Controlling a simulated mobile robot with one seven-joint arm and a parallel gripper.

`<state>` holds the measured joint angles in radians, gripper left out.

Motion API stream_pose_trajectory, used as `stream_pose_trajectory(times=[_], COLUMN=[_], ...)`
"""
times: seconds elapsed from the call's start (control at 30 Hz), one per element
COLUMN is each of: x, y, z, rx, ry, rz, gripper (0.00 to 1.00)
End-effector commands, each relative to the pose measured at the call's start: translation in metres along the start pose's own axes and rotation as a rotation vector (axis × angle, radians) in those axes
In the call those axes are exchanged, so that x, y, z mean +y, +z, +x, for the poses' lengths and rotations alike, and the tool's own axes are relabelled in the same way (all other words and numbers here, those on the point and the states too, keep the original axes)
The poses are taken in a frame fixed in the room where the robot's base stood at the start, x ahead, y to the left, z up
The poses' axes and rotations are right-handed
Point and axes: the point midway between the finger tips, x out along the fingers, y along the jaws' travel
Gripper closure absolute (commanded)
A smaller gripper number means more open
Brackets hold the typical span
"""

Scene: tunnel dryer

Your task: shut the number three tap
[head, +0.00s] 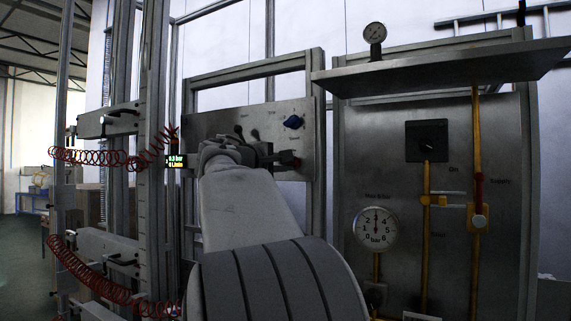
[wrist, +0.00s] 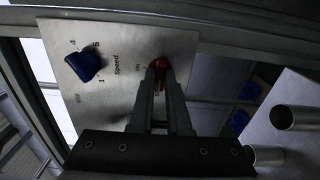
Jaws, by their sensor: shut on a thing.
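My gripper (wrist: 160,72) is shut on a small red part (wrist: 158,66) on a grey metal panel (wrist: 125,30), beside the lettering "On" in the wrist view. The fingers hide most of the red part. In the head view my gripper (head: 284,160) is at the lower right of the same panel (head: 205,122), and my wrist and arm cover much of the panel's lower part. I can read no number three on any tap. A fitting with a round pale end (head: 478,221) sits on the right yellow pipe (head: 475,130), away from my gripper.
A blue knob (head: 293,122) marked "Speed" is above my gripper. It also shows in the wrist view (wrist: 86,65). Red coiled hoses (head: 95,285) hang left.

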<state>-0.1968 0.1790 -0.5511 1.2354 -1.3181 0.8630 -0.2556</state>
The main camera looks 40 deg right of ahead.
Motion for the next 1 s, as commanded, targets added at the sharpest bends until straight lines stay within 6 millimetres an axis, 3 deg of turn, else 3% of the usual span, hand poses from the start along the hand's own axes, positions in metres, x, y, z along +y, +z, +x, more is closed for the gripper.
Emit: stream_pose_trajectory(times=[0.17, 0.2, 0.33, 0.73, 0.87, 1.0], x=[0.0, 0.0, 0.0, -0.001, -0.003, -0.004], y=[0.0, 0.0, 0.0, -0.001, -0.001, -0.001], z=[0.0, 0.0, 0.0, -0.008, -0.028, -0.062], rx=[0.0, 0.0, 0.0, 0.003, 0.005, 0.007], ry=[0.0, 0.0, 0.0, 0.0, 0.0, -0.001], rz=[-0.002, -0.002, -0.001, 0.002, 0.003, 0.004], gripper=[1.0, 0.78, 0.55, 0.55, 0.55, 0.55])
